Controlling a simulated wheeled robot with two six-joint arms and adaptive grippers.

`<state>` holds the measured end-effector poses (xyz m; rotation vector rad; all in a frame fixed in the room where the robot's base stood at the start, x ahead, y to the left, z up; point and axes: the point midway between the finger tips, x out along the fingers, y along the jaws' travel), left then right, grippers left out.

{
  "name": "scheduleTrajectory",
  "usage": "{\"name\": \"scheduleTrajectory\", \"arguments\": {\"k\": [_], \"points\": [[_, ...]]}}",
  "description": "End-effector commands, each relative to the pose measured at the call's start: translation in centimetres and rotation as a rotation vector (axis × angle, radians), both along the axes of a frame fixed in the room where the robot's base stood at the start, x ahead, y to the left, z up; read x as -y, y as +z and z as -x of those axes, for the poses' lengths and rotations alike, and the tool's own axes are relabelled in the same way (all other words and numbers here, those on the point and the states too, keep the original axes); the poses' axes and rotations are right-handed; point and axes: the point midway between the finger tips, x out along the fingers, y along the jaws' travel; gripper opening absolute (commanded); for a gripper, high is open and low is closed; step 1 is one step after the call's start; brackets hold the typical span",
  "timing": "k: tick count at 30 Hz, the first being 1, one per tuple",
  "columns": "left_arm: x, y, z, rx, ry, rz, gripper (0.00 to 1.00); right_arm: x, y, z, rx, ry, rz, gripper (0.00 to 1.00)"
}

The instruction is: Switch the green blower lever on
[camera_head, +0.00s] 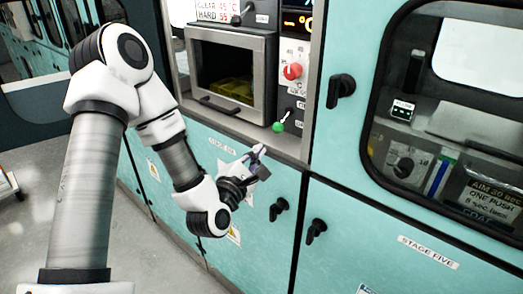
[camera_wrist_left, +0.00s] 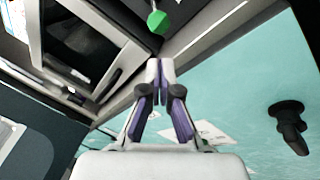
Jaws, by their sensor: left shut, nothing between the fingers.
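The green blower lever (camera_head: 279,126) is a small green ball on a short stem, on the panel right of the oven-like chamber in the head view. In the left wrist view the green ball (camera_wrist_left: 157,21) is at the top, a little beyond my fingertips. My left gripper (camera_head: 262,151) is shut and empty, just below and left of the lever. Its closed fingertips (camera_wrist_left: 160,64) point towards the ball with a visible gap in the picture. My right gripper is in neither view.
A red knob (camera_head: 292,71) sits above the green lever. The chamber (camera_head: 226,74) with its handle is to the left. Black latches (camera_head: 279,209) stick out from the teal doors below. A windowed cabinet (camera_head: 450,130) is on the right.

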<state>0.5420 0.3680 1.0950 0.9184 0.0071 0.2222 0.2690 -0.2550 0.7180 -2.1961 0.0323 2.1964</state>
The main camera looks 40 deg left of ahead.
Motion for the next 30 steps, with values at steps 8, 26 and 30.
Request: {"name": "scheduleTrajectory", "arguments": {"k": [8, 26, 30], "points": [[-1.1, 0.8, -5.5, 0.001, 0.001, -0.003, 0.0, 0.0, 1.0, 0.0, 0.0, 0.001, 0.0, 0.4], [-1.7, 0.7, -8.2, -0.002, 0.001, 0.001, 0.0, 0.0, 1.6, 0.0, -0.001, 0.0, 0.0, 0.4], [-1.7, 0.9, -8.5, -0.012, 0.001, -0.001, 0.0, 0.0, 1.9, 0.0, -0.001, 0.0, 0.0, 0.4]]}}
